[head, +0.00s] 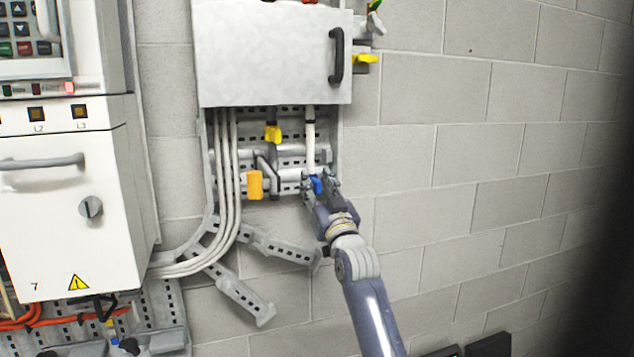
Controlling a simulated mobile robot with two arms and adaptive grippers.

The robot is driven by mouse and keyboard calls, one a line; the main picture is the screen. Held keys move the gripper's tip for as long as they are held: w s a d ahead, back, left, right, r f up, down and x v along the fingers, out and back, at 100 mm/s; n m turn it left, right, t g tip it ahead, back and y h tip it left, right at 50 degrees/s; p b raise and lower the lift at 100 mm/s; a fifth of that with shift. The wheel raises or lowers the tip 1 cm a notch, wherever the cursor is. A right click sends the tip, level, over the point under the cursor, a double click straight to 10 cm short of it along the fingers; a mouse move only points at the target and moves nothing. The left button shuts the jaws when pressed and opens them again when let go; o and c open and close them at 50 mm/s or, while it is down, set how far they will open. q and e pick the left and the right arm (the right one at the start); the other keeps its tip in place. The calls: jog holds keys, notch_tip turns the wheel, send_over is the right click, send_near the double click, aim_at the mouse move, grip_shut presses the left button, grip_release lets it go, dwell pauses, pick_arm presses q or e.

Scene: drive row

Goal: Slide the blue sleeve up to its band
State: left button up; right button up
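The blue sleeve (317,185) sits low on a white vertical cable (309,148) below the grey box. A dark band (309,122) shows higher on that cable, just under the box, clear of the sleeve. My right gripper (320,180) reaches up from below, with its fingers on either side of the sleeve. The fingers partly hide the sleeve and the cable's lower end. At this size I cannot tell whether they press on it. My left gripper is not in view.
The grey box (270,55) with a black handle (337,55) hangs above. A yellow sleeve (273,133) and an orange piece (255,185) are left of my gripper. Several white cables (227,170) bend left to a white cabinet (70,200). The wall at right is clear.

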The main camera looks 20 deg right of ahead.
grip_shut()
jog(key=shift+r, duration=0.1)
